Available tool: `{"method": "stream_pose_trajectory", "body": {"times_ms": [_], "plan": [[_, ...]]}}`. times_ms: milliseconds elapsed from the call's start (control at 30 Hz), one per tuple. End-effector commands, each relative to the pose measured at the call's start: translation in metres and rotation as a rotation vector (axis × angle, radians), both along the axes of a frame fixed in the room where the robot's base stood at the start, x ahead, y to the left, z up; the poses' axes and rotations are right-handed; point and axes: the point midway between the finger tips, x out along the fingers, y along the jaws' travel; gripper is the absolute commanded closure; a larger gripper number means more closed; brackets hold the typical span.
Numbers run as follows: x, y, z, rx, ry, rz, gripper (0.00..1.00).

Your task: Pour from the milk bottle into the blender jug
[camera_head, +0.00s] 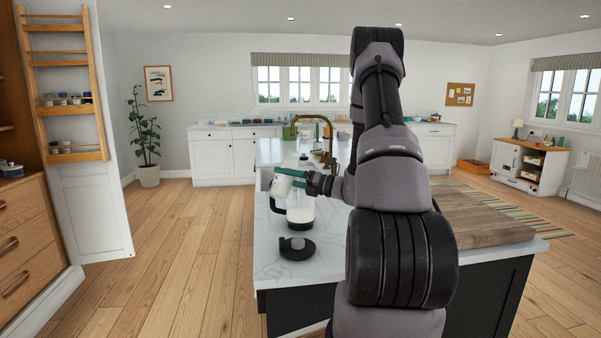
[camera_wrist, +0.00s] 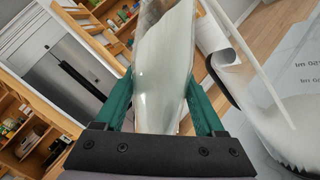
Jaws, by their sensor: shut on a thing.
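My gripper (camera_head: 298,180) is shut on the milk bottle (camera_head: 281,186), a clear bottle with whitish contents, held steeply tilted over the blender jug (camera_head: 292,205). In the wrist view the bottle (camera_wrist: 165,75) sits between the green fingers (camera_wrist: 160,108). The clear jug with a dark handle stands upright on the island and has white liquid in its lower part. The jug (camera_wrist: 285,85) also fills the right of the wrist view. A pale streak shows there, but I cannot tell whether it is flowing milk or the jug's edge. The bottle's mouth is not clearly visible.
A black round lid-like piece (camera_head: 297,248) lies on the white island top (camera_head: 325,258) in front of the jug. A brass tap (camera_head: 327,130) stands behind. A wooden board (camera_head: 485,222) lies at the right. An open shelved door (camera_head: 75,95) stands at the left.

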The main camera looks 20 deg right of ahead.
Motion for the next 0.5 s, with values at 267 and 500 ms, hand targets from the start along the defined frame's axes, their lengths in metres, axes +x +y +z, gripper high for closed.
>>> {"method": "stream_pose_trajectory", "body": {"times_ms": [267, 500], "plan": [[-0.0005, 0.0011, 0.0001, 0.024, 0.018, 0.000, 1.00], [-0.0013, 0.0019, -0.0003, 0.045, 0.035, -0.001, 1.00]]}}
